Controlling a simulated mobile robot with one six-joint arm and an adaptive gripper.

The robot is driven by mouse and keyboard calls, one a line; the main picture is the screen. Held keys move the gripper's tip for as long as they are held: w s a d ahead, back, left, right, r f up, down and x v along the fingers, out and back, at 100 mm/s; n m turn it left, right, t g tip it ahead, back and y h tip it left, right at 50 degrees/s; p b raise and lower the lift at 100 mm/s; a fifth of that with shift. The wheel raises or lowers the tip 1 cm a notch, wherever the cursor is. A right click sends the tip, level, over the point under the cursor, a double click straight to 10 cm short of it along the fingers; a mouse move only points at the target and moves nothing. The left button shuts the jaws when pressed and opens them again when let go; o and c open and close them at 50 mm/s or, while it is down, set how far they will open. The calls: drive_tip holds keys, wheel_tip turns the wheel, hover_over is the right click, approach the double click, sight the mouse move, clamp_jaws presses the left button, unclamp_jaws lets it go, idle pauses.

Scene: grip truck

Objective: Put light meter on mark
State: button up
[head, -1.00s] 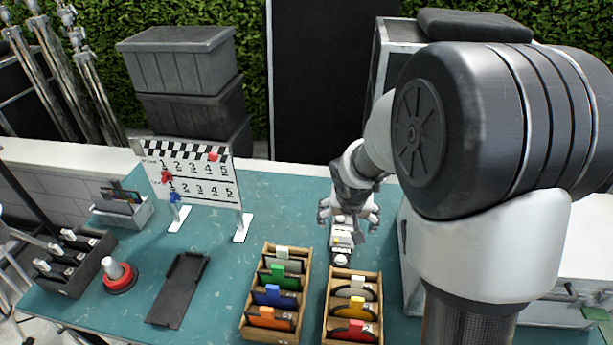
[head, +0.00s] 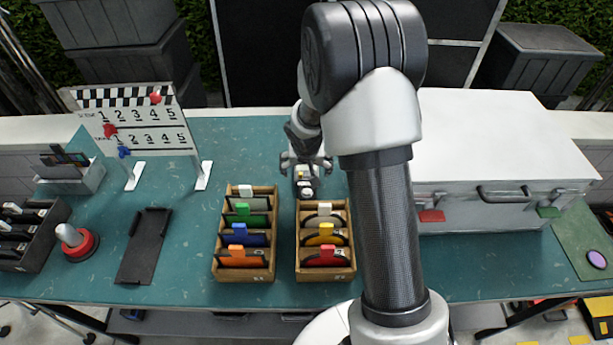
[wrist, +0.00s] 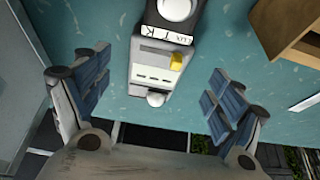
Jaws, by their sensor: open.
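The light meter (wrist: 160,62) is a small grey device with a white dome, a label strip and a yellow button. It lies on the teal tabletop behind the right-hand filter box. In the head view the meter (head: 305,186) is partly hidden by my gripper (head: 306,166). In the wrist view my gripper (wrist: 156,92) is open, with one finger on each side of the meter and clear gaps to it. I cannot tell which thing is the mark; a green mat (head: 577,232) lies at the table's far right.
Two wooden boxes of coloured filters (head: 217,235) (head: 299,240) stand in front. A large white case (head: 500,140) fills the right side. A slate board (head: 135,125), black tray (head: 145,245) and red-based button (head: 77,242) are at left.

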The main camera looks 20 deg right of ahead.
sight(306, 172)
drive_tip(key=b+x, duration=0.1)
drive_tip(key=x, duration=0.3)
drive_tip(key=shift+w+d+f, duration=0.15)
drive_tip(key=shift+w+f, duration=0.05)
drive_tip(key=shift+f, duration=0.05)
drive_tip(key=shift+r, duration=0.1)
drive_tip(key=c, duration=1.5)
